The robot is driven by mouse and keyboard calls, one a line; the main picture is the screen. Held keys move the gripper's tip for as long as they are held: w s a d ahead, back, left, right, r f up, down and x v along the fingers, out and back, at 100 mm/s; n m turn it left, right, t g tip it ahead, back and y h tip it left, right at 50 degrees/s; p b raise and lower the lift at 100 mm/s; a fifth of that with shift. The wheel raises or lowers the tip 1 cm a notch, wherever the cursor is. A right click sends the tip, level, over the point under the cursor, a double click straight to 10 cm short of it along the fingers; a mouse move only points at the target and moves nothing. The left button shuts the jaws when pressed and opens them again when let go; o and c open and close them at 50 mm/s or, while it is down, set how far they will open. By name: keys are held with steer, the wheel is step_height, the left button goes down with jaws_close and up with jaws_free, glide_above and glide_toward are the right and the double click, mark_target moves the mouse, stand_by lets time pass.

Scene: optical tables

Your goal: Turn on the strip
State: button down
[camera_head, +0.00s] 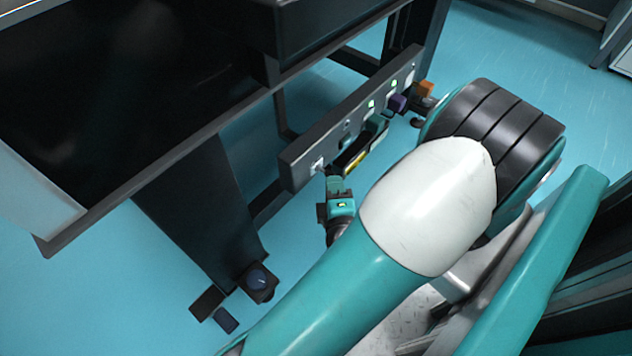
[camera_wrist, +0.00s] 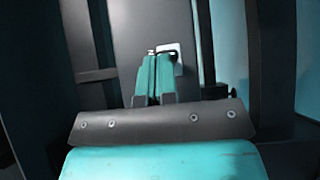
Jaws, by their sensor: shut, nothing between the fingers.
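The strip (camera_head: 335,122) is a long dark grey panel along the table's side in the head view. Several small white sockets or switches sit along its face, and green lights show on its middle and far parts. A white square fitting (camera_head: 318,164) near its near end shows no green. In the wrist view, my gripper (camera_wrist: 155,62) has its teal fingers pressed together, pointing at the grey panel. The fingertips overlap the left side of a white square fitting (camera_wrist: 176,50) with a dark middle. I cannot tell whether they touch it. My arm hides part of the strip.
A dark table (camera_head: 100,80) stands above and left of the strip. Orange (camera_head: 424,88) and purple (camera_head: 397,102) pieces sit at the strip's far end.

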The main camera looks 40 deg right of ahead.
step_height(320, 180, up, 20)
steer(key=p, duration=1.1)
steer(key=shift+d, duration=0.35)
steer(key=shift+s, duration=0.1)
